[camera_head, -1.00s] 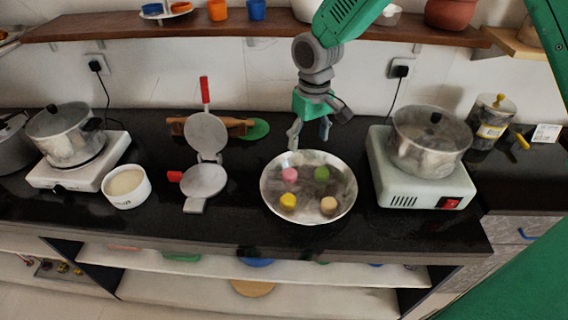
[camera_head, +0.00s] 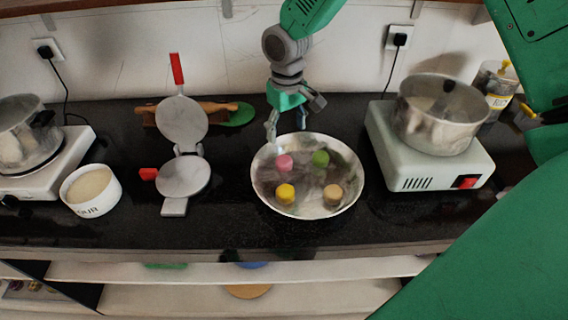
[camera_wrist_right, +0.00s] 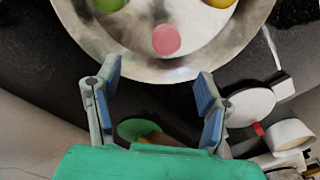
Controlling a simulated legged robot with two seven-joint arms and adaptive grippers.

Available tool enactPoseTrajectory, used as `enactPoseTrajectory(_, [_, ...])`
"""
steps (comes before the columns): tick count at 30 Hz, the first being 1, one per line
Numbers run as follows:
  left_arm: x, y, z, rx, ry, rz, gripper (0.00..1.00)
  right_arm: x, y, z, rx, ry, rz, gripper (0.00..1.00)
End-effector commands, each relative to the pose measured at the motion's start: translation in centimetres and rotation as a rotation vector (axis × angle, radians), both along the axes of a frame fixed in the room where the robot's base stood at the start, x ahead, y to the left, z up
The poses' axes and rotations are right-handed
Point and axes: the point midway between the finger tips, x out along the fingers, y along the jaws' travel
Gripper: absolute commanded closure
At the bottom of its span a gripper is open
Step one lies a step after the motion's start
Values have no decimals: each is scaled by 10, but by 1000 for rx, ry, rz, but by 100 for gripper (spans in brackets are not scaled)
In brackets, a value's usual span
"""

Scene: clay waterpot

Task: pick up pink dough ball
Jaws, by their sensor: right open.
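The pink dough ball (camera_head: 284,163) lies in the upper left part of a round metal plate (camera_head: 262,193) on the black counter. It also shows in the right wrist view (camera_wrist_right: 166,39), near the plate's rim and ahead of the fingers. A green dough ball (camera_head: 321,158), a yellow one (camera_head: 285,193) and a tan one (camera_head: 333,194) share the plate. My right gripper (camera_head: 287,124) is above the plate's far edge, behind the pink ball and apart from it. In the right wrist view its two blue-padded fingers (camera_wrist_right: 160,95) are spread wide with nothing between them. My left gripper is not in view.
A tortilla press (camera_head: 184,177) with red handles stands left of the plate. A hot plate (camera_head: 435,160) with a metal pot (camera_head: 438,115) stands to the right.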

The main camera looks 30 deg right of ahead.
Motion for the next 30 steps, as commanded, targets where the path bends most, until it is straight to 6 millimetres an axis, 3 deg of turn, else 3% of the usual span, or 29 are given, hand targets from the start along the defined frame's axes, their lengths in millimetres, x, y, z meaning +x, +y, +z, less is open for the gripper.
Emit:
enactPoseTrajectory(1, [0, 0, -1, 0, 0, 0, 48, -1, 1, -13, -1, 4, 2, 37])
enactPoseTrajectory(6, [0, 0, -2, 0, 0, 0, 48, 1, 3, -41, -3, 3, 1, 37])
enactPoseTrajectory(14, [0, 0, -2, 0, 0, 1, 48, 0, 1, -61, 0, 2, 2, 37])
enactPoseTrajectory(21, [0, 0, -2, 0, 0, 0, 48, 0, 3, -97, 1, 2, 0, 37])
enactPoseTrajectory(30, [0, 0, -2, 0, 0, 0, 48, 0, 5, -105, -1, -1, 2, 37])
